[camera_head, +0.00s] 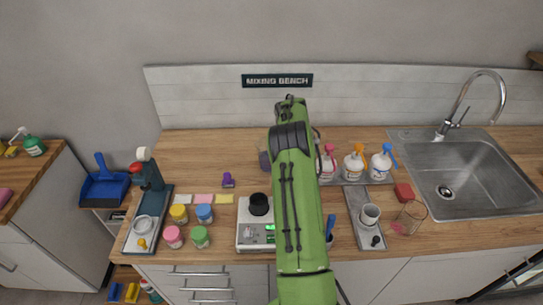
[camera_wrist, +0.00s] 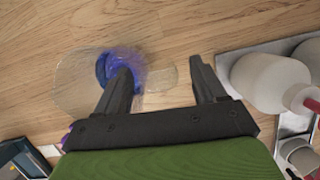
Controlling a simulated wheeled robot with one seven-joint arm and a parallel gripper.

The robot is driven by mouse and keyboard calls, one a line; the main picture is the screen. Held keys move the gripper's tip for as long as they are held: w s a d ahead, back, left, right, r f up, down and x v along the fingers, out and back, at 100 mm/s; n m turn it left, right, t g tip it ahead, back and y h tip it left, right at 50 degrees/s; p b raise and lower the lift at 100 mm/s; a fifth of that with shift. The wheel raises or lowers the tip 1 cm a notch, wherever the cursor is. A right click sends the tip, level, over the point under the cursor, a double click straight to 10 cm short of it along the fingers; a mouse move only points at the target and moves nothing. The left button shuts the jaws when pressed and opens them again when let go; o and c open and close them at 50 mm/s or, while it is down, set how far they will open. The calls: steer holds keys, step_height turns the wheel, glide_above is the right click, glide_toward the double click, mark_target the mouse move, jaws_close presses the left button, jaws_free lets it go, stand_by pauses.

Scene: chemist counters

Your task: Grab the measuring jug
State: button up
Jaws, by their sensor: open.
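A clear jug (camera_wrist: 75,85), which looks like the measuring jug, stands on the wooden counter in the wrist view, with something blue-purple (camera_wrist: 104,68) inside. Its clear handle (camera_wrist: 162,73) points right, toward the gap between my fingers. My gripper (camera_wrist: 166,84) is open and empty; its left finger overlaps the jug's right side in the picture. I cannot tell whether they touch. In the head view, a bluish-grey piece of what seems the same jug (camera_head: 264,157) shows left of my green arm, which hides the rest and my fingers.
White pump bottles (camera_head: 354,165) stand on a tray just right of the arm; they also show in the wrist view (camera_wrist: 258,82). A scale (camera_head: 252,235) and coloured jars (camera_head: 204,214) are at left. A glass beaker (camera_head: 411,213) stands near the sink (camera_head: 470,180). The back-left counter is clear.

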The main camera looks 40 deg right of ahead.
jaws_close()
steer(key=shift+r, duration=0.1)
stand_by(0.3)
step_height(320, 180, up, 18)
steer(key=p, duration=0.4)
stand_by(0.5)
